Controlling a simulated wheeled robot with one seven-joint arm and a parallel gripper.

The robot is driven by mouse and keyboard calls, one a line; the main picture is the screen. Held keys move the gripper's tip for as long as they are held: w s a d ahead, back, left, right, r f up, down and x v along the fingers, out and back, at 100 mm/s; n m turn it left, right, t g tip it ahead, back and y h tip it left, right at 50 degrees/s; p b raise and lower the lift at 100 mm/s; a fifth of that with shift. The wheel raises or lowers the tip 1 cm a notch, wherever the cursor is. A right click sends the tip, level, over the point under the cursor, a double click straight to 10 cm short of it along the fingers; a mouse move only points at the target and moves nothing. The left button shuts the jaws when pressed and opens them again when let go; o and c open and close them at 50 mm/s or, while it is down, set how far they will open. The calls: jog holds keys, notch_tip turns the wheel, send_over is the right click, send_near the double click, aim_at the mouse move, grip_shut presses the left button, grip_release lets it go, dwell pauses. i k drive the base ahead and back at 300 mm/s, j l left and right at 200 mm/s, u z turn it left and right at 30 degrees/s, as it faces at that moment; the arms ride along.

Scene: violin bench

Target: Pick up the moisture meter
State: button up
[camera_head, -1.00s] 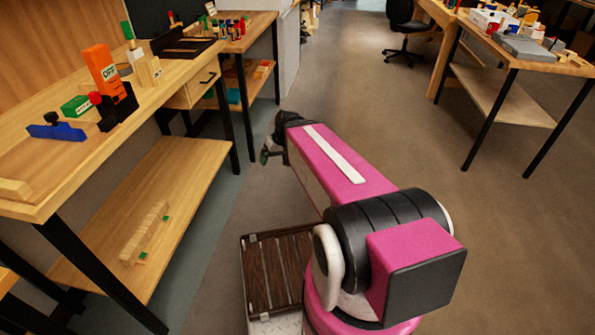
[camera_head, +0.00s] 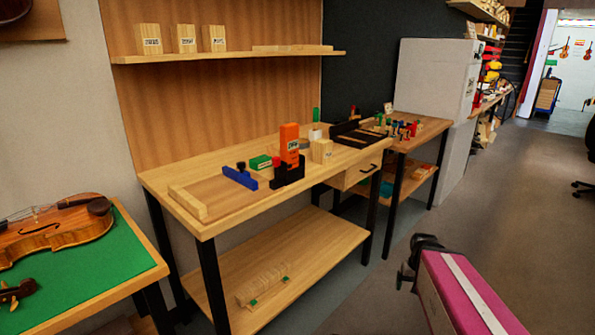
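An orange block-shaped device with a small label, which looks like the moisture meter (camera_head: 289,143), stands upright on the wooden workbench (camera_head: 222,221). Its lower end sits in or behind a black holder (camera_head: 288,174). My arm reaches in from the lower right, and my gripper (camera_head: 405,276) is in the air over the floor, to the right of the bench and well apart from the meter. The gripper's fingers are dark and small, so I cannot tell whether they are open. I see nothing held in it.
A blue tool (camera_head: 240,177), a green box (camera_head: 260,162) and a wooden block (camera_head: 321,150) stand near the meter. A second bench (camera_head: 418,131) adjoins at the right. A green-topped table with a violin (camera_head: 60,232) is at the left.

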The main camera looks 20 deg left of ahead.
aim_at(289, 132)
jog(key=u, duration=1.25)
